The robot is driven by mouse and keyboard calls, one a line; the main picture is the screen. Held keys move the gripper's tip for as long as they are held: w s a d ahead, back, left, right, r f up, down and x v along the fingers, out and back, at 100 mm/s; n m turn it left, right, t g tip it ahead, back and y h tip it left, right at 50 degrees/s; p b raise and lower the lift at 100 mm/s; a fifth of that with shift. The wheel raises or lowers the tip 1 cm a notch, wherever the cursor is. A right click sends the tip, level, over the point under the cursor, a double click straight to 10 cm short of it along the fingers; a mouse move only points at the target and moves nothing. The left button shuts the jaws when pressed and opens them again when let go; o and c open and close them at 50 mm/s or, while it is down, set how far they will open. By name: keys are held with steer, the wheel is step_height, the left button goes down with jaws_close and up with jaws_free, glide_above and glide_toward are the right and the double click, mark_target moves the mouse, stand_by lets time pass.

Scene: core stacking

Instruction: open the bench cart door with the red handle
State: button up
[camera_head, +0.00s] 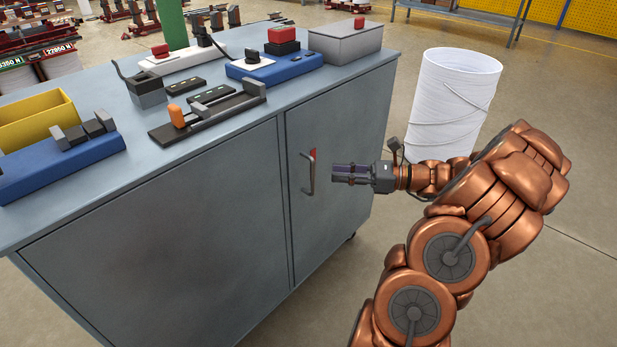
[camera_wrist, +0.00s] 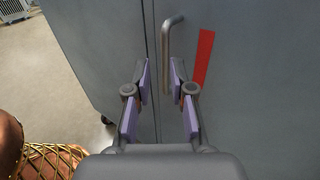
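The grey bench cart door (camera_head: 345,130) is the right front panel and is shut. Its upright metal bar handle (camera_head: 309,172) has a red strip beside it, and the handle (camera_wrist: 167,45) and red strip (camera_wrist: 203,60) also show in the wrist view. My gripper (camera_head: 338,173) is level with the handle, a short gap away from it on the right. In the wrist view my gripper (camera_wrist: 160,77) is open and empty. The handle's lower part appears between the fingertips, close to the right finger, which overlaps part of it. Contact is not visible.
The cart top (camera_head: 225,160) carries a yellow bin (camera_head: 38,118), blue blocks, black fixtures and a grey box (camera_head: 345,42). A white drum (camera_head: 455,100) stands behind my arm on the right. The floor right of the cart's front is otherwise open.

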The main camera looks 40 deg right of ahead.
steer(key=b, duration=0.2)
glide_above(313, 192)
steer(key=shift+w+d+f, duration=0.15)
steer(key=shift+w+f, duration=0.05)
steer(key=shift+w, duration=0.05)
jaws_close()
stand_by(0.3)
stand_by(0.3)
